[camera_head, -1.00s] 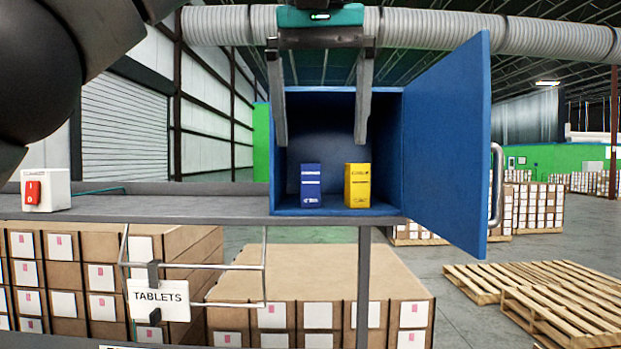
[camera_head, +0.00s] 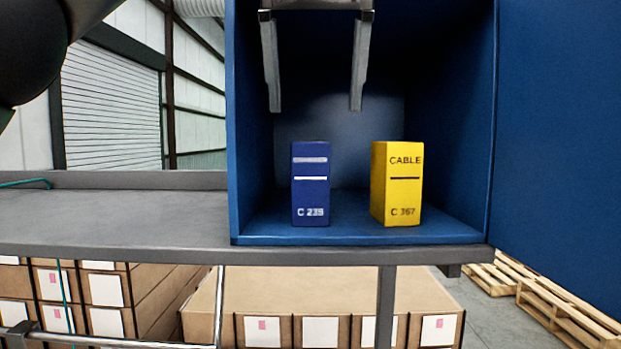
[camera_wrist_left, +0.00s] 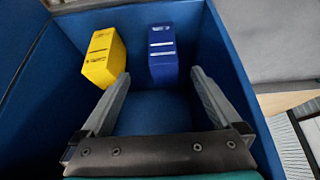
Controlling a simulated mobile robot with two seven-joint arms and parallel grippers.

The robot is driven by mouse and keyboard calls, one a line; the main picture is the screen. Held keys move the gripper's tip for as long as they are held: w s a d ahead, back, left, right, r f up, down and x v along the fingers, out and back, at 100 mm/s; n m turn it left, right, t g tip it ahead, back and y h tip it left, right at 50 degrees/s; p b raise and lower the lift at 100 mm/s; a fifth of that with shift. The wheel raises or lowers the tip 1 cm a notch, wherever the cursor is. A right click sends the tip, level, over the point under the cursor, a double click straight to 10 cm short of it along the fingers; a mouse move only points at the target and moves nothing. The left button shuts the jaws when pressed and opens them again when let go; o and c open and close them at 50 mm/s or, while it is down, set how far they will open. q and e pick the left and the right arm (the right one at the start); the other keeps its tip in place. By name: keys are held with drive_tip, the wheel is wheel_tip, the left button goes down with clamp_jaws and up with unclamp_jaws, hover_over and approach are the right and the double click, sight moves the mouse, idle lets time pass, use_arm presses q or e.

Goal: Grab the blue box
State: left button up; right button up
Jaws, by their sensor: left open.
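The blue box (camera_head: 310,186) stands upright on the floor of the open blue cabinet (camera_head: 360,236), left of the middle. A yellow box (camera_head: 397,184) stands to its right with a gap between them. My left gripper (camera_head: 314,108) is open and empty, its two fingers apart at the cabinet mouth, above the blue box in the head view. In the left wrist view the blue box (camera_wrist_left: 163,54) lies ahead, between the lines of the open fingers (camera_wrist_left: 160,84), and not touched. The yellow box (camera_wrist_left: 103,58) is beyond the left finger there. My right gripper is not seen.
The grey shelf (camera_head: 110,218) is clear on the left. Cartons (camera_head: 330,292) are stacked below, and pallets (camera_head: 560,300) lie at lower right.

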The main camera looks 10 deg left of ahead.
sight(314, 154)
use_arm(q)
drive_tip(key=b+x, duration=0.1)
drive_tip(key=x, duration=0.7)
drive_tip(key=shift+f, duration=0.4)
drive_tip(key=shift+x, duration=0.8)
drive_tip(key=x, duration=0.4)
drive_tip(key=shift+w+a+f, duration=0.1)
drive_tip(key=shift+w+a, duration=0.25)
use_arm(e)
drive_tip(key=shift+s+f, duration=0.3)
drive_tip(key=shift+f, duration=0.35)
use_arm(q)
drive_tip(key=c, duration=1.5)
clamp_jaws()
